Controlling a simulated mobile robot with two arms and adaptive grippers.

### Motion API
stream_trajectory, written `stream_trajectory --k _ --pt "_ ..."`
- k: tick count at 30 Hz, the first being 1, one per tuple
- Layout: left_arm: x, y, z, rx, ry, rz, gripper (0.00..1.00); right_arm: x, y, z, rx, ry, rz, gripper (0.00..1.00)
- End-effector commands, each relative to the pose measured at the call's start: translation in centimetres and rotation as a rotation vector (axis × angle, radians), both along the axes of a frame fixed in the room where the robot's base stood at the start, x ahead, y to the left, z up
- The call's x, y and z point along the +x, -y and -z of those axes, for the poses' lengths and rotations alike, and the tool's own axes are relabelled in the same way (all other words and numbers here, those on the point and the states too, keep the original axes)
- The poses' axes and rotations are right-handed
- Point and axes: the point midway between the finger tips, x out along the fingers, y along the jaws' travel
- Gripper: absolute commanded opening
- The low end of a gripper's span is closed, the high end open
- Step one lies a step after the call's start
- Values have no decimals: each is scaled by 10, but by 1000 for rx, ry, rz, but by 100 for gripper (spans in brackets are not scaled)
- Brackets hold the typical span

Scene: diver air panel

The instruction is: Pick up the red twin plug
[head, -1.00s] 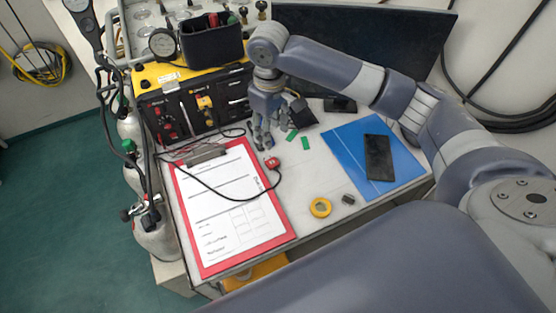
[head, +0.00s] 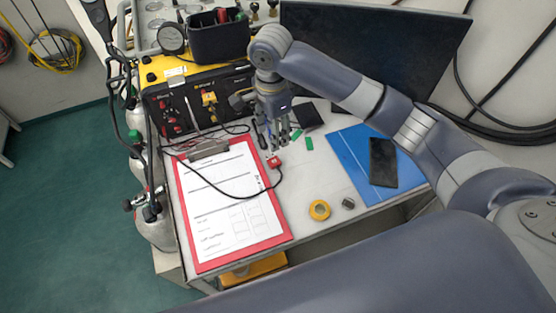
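The red twin plug (head: 274,162) lies on the white worktop just right of the clipboard's upper right edge, on the end of a black cable. My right gripper (head: 275,145) points down just above and behind the plug. Its fingers look spread apart, with nothing seen between them. Whether a fingertip touches the plug is too small to tell. My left gripper is not in view.
A red clipboard (head: 284,226) with paper lies left, under the black cable (head: 225,195). A yellow tape roll (head: 319,210), a small dark block (head: 348,203) and a blue folder (head: 350,150) with a black phone (head: 383,163) lie right. The yellow-black panel (head: 160,105) stands behind.

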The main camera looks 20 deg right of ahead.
Motion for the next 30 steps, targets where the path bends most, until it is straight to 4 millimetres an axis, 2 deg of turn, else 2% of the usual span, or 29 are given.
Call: stream_trajectory --k 4,10,17,24,30 --pt "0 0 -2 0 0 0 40 -1 -1 13 -2 -4 33 47" --pt "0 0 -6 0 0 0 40 -1 0 44 -2 -4 31 47" --pt "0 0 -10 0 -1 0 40 -1 0 61 -2 -2 30 47" --pt "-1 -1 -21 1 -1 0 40 -2 -1 96 -3 -3 29 47" --pt "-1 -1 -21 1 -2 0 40 -1 -2 108 -1 1 27 47"
